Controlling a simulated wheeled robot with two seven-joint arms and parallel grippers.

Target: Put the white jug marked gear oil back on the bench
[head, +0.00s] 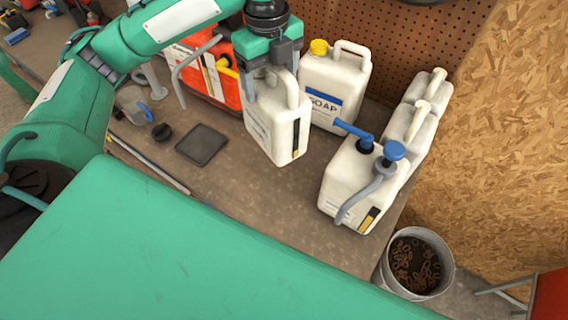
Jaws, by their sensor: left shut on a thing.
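My left gripper (272,70) points down from the top and is shut on a white jug (280,122) at its top. The jug is roughly upright, with a label on its left face too small to read. It is over the bench (245,200), and I cannot tell whether its base touches the top. My right gripper is not in view.
A white SOAP jug (330,92) with a yellow cap stands just behind right. A white jug with a blue pump (350,185) and more white jugs (405,122) stand at the right. A red-orange container (222,75) is to the left. A dark square (201,145) lies front left. A bucket (418,262) stands beyond the bench's right end.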

